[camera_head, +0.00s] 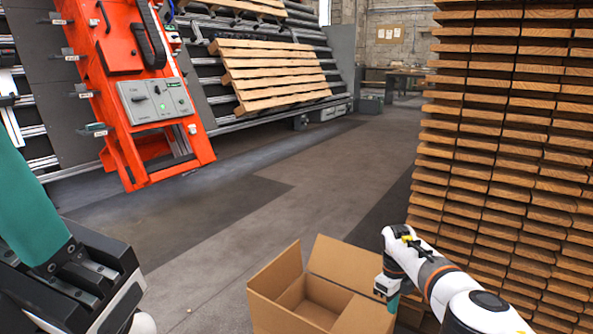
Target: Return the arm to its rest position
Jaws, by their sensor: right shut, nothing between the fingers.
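My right arm (450,290) comes in from the lower right, white with dark and orange bands. My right gripper (392,303) points down at the right edge of an open cardboard box. Its teal fingers are shut with nothing between them. Whether it touches the box flap cannot be told. At the left edge, very close to the camera, is part of my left gripper (30,215), a teal finger on a black mount. Its fingertips are cut off, so its opening is hidden.
The open cardboard box (277,288) stands on the floor, apparently empty. A tall stack of timber boards (505,130) rises close behind my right arm. An orange machine frame (125,85) with a grey control panel (158,100) stands left. A slatted wooden pallet (265,72) leans behind. The middle floor is clear.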

